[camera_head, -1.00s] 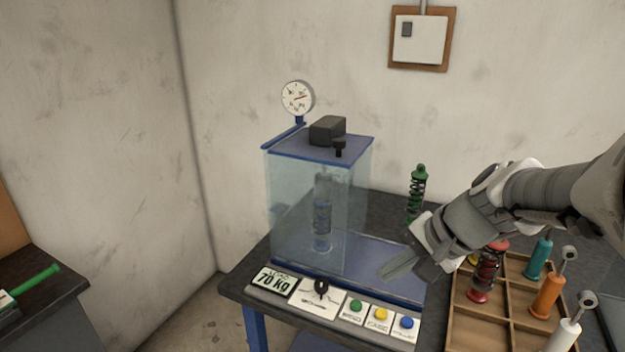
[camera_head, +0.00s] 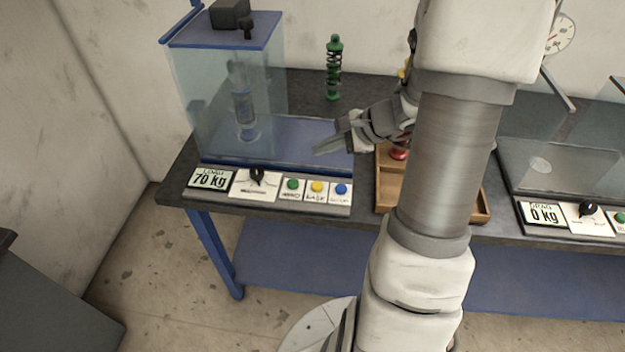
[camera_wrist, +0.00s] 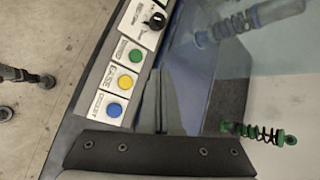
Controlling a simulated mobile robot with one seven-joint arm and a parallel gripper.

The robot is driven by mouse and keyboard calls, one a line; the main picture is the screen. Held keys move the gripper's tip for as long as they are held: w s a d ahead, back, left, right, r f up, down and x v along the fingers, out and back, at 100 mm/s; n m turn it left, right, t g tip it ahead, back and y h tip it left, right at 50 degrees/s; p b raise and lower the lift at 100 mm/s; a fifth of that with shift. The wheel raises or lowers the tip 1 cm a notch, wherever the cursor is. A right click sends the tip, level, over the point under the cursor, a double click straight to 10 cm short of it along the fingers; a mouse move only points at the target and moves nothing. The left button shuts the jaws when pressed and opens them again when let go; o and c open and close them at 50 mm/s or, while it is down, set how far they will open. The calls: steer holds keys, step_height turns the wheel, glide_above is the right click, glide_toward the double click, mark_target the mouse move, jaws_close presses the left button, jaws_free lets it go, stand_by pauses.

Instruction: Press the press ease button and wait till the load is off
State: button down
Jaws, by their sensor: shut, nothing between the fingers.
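The press (camera_head: 225,90) is a glass-walled box with a blue top, and a spring unit (camera_head: 242,105) stands inside it. Its display (camera_head: 209,178) reads 70 kg. Beside a black knob (camera_head: 257,177) are a green button (camera_head: 293,184), a yellow button (camera_head: 317,187) and a blue button (camera_head: 342,189). The label by the yellow button appears to read EASE; the yellow button also shows in the wrist view (camera_wrist: 125,82). My gripper (camera_head: 318,151) is shut and empty, above the press's front right edge, behind the buttons and apart from them.
A green spring shock (camera_head: 334,68) stands on the bench behind my gripper. A wooden tray (camera_head: 388,190) is partly hidden behind my arm. A second machine with a 0 kg display (camera_head: 543,213) stands at the right. The bench's front edge is close to the buttons.

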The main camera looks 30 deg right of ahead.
steer(key=shift+f, duration=0.1)
steer(key=b, duration=0.6)
glide_above(322, 185)
step_height(322, 185, down, 7)
steer(key=shift+f, duration=0.2)
steer(key=shift+f+b, duration=0.45)
steer(key=shift+f, duration=0.2)
steer(key=shift+f, duration=0.1)
stand_by(1.2)
steer(key=shift+f+b, duration=0.3)
steer(key=shift+b, duration=0.3)
